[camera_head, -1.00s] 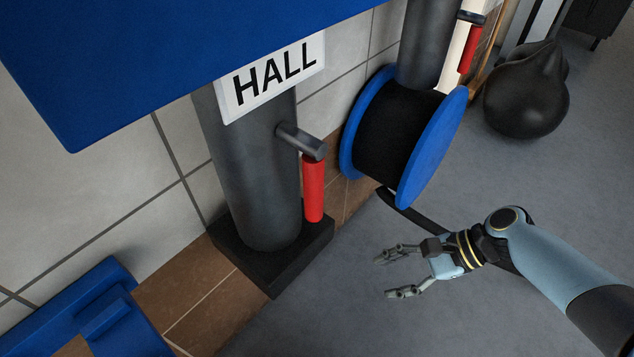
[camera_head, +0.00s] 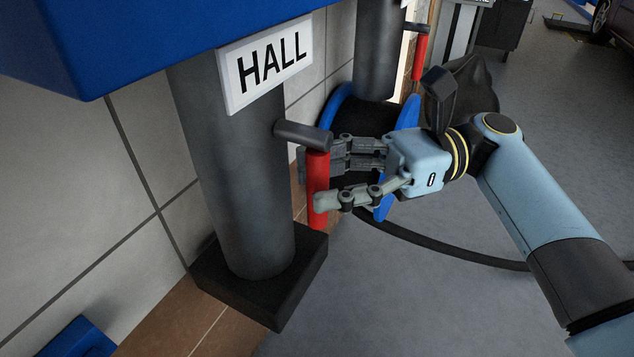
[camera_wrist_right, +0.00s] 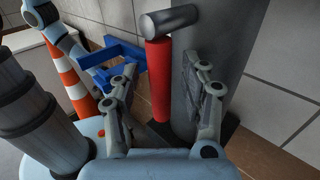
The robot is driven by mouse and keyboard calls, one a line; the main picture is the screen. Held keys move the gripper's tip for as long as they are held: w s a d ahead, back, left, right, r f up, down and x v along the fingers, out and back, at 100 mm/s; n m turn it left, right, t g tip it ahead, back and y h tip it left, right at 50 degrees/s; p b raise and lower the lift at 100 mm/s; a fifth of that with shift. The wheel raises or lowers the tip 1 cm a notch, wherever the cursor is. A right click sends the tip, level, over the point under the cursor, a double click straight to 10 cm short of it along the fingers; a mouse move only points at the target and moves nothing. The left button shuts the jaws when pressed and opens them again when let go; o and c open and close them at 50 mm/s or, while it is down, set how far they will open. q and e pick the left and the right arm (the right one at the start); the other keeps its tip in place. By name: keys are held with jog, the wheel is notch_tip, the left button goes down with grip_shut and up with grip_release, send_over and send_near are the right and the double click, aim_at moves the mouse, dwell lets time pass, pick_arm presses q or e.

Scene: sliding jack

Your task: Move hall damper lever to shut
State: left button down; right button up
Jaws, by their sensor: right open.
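The hall damper lever (camera_head: 318,172) is a red handle hanging down from a short grey pivot stub (camera_head: 303,135) on the dark grey duct (camera_head: 231,170). A white HALL sign (camera_head: 265,66) is above it. My right gripper (camera_head: 318,182) is open with its fingers on either side of the red handle, which is partly covered by the near finger. In the right wrist view the red handle (camera_wrist_right: 160,80) stands between the two open fingers (camera_wrist_right: 160,85), beyond or level with their tips; contact cannot be told. My left gripper is not seen in the head view.
A cable reel with blue flanges (camera_head: 335,108) is behind my right gripper. A second duct (camera_head: 377,50) with another red lever (camera_head: 420,57) stands farther back. A blue box (camera_head: 130,35) overhangs at upper left. An orange-striped cone (camera_wrist_right: 70,80) shows in the wrist view.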

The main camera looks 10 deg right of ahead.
jog(key=shift+s+a, duration=0.1)
jog(key=shift+a, duration=0.5)
jog(key=c, duration=0.9)
grip_shut()
jog(key=shift+a, duration=0.1)
